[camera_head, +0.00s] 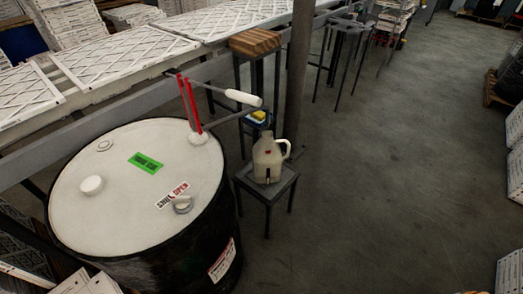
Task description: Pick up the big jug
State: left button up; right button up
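Neither of my grippers shows in the head view, so nothing of mine is seen touching the jug.
A large black drum (140,190) with a white lid stands left of the stool, with a red-and-white pump handle (240,97) reaching over toward the jug. A grey post (298,75) rises behind. Boxed filters (120,50) line a conveyor. Open floor (400,170) lies to the right.

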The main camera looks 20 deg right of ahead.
aim_at(267, 159)
jog(key=i+l+u, duration=0.15)
jog(key=l, duration=0.2)
jog(key=i+l+u, duration=0.1)
jog(key=i+l, duration=0.15)
jog(key=l, duration=0.15)
jog(key=i+l+u, duration=0.15)
jog(key=l, duration=0.2)
jog(key=i+l+u, duration=0.15)
jog(key=l, duration=0.3)
jog(key=i+l+u, duration=0.1)
jog(key=l, duration=0.3)
jog(key=i+l+u, duration=0.15)
jog(key=l, duration=0.3)
jog(key=i+l+u, duration=0.15)
jog(key=l, duration=0.3)
